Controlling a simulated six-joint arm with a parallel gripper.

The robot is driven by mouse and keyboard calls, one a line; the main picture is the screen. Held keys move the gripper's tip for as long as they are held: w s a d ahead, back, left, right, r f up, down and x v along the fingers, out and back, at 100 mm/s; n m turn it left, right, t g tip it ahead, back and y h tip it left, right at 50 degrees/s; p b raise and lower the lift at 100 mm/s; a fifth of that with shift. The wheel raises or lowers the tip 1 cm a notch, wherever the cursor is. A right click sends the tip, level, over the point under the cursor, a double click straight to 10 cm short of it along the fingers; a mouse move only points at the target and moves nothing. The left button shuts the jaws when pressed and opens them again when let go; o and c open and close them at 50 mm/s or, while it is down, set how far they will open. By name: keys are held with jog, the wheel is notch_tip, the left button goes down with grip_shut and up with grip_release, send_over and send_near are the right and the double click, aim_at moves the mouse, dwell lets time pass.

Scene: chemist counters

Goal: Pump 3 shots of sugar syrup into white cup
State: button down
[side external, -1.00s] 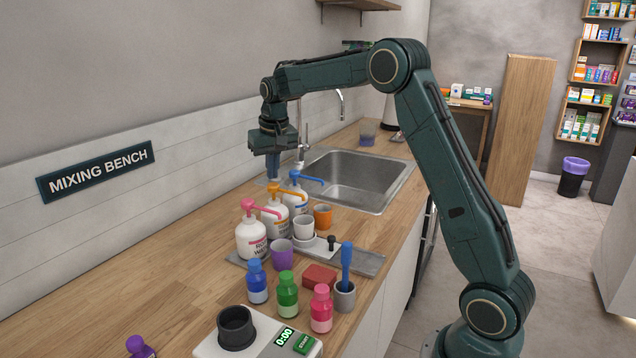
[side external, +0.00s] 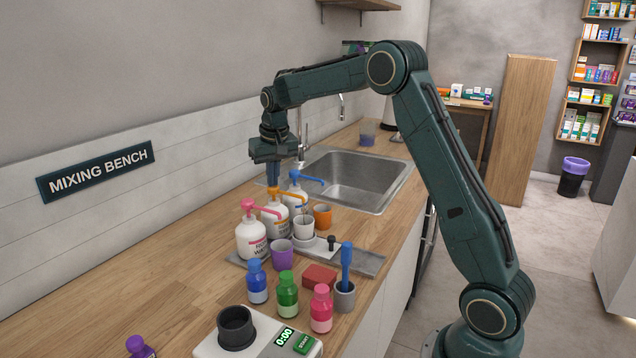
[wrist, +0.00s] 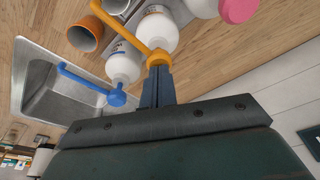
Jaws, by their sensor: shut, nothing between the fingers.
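A white bottle (side external: 273,221) with an orange pump head (wrist: 157,57) stands in the middle of a row of three; its label is too small to read surely. My gripper (wrist: 157,68) is shut and empty, pointing down, its fingertips at the top of the orange pump head and apparently touching it. In the side view my gripper (side external: 273,186) hides part of that head.
A pink-pump bottle (side external: 250,238) and a blue-pump bottle (side external: 298,204) flank the orange one closely. A purple cup (side external: 282,254) and an orange cup (side external: 323,216) stand near the white cup. The sink (side external: 360,180) lies behind. Small coloured bottles stand in front.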

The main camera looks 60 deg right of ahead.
jog(key=shift+f, duration=0.55)
jog(key=shift+r, duration=0.15)
jog(key=shift+w+v, duration=0.1)
jog(key=shift+v, duration=0.55)
jog(key=shift+w+v, duration=0.15)
jog(key=shift+v, duration=0.5)
jog(key=shift+d+r, duration=0.1)
jog(key=shift+d, duration=0.05)
jog(key=shift+s+x, duration=0.15)
jog(key=shift+x, duration=0.6)
jog(key=shift+s+x, duration=0.1)
jog(key=shift+x, duration=0.65)
jog(key=shift+s, duration=0.1)
jog(key=shift+w+v, duration=0.1)
jog(key=shift+v, duration=0.6)
jog(key=shift+w+v, duration=0.15)
jog(key=shift+v, duration=0.5)
jog(key=shift+s+x, duration=0.2)
jog(key=shift+x, duration=1)
dwell(0.4)
jog(key=shift+w+v, duration=0.2)
jog(key=shift+v, duration=1.05)
